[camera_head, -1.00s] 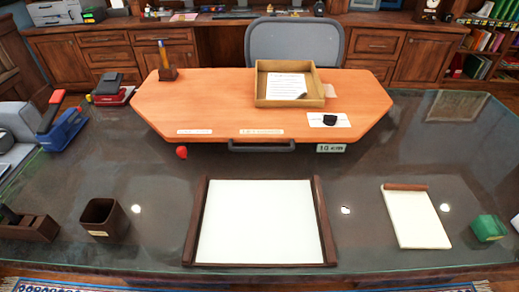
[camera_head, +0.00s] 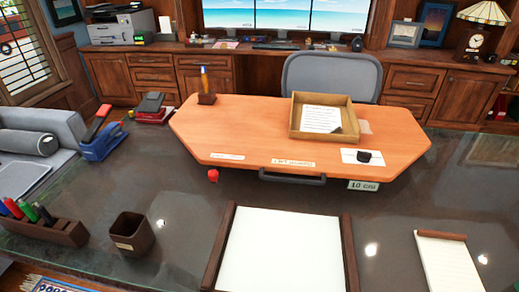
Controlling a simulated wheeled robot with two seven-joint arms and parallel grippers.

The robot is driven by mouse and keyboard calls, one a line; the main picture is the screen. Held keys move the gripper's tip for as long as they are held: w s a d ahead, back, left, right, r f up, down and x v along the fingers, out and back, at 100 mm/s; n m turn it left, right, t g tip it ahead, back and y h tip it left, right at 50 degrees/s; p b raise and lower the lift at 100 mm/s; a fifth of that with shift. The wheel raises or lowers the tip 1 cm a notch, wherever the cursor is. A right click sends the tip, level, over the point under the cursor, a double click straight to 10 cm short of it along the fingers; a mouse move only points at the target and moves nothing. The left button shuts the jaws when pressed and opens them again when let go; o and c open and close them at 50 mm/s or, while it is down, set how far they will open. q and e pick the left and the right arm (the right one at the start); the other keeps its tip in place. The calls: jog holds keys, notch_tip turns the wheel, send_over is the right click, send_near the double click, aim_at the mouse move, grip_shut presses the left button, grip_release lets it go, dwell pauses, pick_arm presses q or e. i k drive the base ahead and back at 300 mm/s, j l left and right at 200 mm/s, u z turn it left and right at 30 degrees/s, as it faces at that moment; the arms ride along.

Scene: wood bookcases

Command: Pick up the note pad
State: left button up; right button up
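A note pad (camera_head: 449,267) with cream pages and a brown top binding lies flat on the dark glossy desk (camera_head: 180,222) at the lower right of the head view. Its lower end is cut off by the bottom edge of the picture. Neither of my grippers shows in the view.
A desk pad with dark wooden side rails (camera_head: 280,258) lies left of the note pad. A dark cup (camera_head: 132,233) and a pen holder (camera_head: 45,226) stand at the left. An orange raised board (camera_head: 240,135) holds a tray (camera_head: 322,118). Bare desk surrounds the note pad.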

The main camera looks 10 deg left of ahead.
aim_at(449, 265)
jog(key=z, duration=1.4)
